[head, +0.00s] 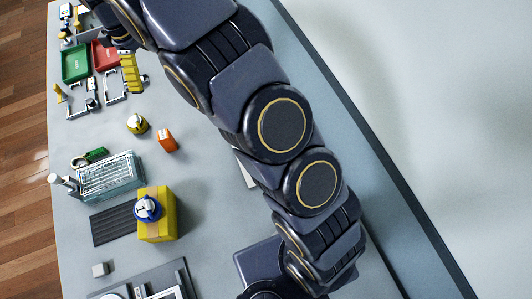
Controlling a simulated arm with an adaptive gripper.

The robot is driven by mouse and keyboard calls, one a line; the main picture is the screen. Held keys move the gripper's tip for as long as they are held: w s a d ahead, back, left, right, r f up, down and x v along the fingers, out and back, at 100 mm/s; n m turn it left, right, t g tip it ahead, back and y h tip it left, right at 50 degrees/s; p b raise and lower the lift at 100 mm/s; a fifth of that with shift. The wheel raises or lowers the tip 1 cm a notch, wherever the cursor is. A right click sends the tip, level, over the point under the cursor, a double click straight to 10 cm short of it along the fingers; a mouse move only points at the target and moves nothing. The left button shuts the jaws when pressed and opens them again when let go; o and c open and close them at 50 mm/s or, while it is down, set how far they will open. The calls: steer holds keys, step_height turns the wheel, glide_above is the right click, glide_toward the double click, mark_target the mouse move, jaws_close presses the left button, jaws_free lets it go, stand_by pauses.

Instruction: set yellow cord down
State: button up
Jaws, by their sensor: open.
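No thing in the head view can be clearly told as the yellow cord. A yellow ribbed piece (132,73) lies at the upper left of the bench, just below the dark end of my arm; I cannot tell if it is the cord. My gripper (122,42) is at the upper left, small and partly hidden by my own arm links. It is open. Its fingertips are not clear, and I cannot tell whether it touches anything.
The grey bench (85,133) also bears a green tray (76,64), a red tray (104,56), an orange box (166,140), a clear bluish basket (110,178) and a yellow box (158,228) with a blue round item (147,208) on it. Bare bench lies left of my arm.

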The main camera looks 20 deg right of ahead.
steer(key=s+d+r+m, duration=0.5)
steer(key=s+d+r, duration=0.2)
steer(key=s+d, duration=0.15)
steer(key=s+d+r+m, duration=0.1)
steer(key=s+d+m, duration=0.2)
steer(key=s, duration=0.9)
steer(key=s+d+r+m+g, duration=0.1)
steer(key=s+d+m, duration=0.3)
steer(key=s, duration=0.9)
steer(key=shift+s+d+m+y, duration=0.15)
steer(key=shift+m+y, duration=0.15)
steer(key=shift+m, duration=0.4)
